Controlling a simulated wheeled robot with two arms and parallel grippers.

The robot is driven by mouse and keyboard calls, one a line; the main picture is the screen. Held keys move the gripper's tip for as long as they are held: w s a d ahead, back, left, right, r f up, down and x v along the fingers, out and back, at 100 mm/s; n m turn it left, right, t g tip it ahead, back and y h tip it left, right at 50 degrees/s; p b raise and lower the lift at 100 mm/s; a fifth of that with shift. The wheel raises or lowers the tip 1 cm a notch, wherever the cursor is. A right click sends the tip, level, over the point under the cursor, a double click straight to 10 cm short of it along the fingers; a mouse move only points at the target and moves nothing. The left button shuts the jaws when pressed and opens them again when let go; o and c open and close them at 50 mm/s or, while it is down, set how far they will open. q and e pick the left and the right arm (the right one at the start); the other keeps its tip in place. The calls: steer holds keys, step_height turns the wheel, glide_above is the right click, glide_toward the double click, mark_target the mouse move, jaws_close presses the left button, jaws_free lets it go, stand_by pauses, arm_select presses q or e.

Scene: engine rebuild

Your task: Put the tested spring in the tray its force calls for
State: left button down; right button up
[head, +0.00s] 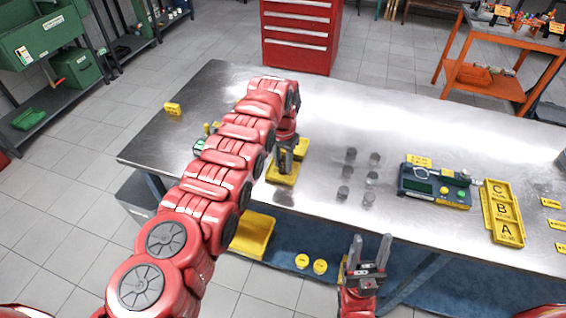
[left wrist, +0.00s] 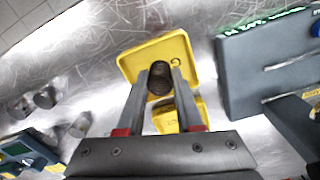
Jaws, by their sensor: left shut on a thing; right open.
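My left gripper (head: 285,160) is shut on a dark coiled spring (left wrist: 158,80), which shows between its fingers in the left wrist view (left wrist: 160,88). The spring is over or within a yellow tray (left wrist: 135,62) that bears a mark like a C; I cannot tell whether it touches the tray floor. In the head view this tray (head: 283,179) lies under my left gripper. My right gripper (head: 368,255) is open and empty in front of the table's near edge.
A dark tester (head: 433,187) with a green screen stands right of several grey cylinders (head: 350,172). A yellow rack marked C, B, A (head: 503,213) lies further right. A dark green-labelled unit (left wrist: 260,60) is beside the tray. The steel table (head: 330,100) is clear at the back.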

arm_select(q)
steer(key=c, duration=0.6)
jaws_free()
steer(key=shift+o, duration=0.2)
steer(key=shift+r, duration=0.15)
step_height(320, 180, up, 12)
steer(key=shift+r, duration=0.1)
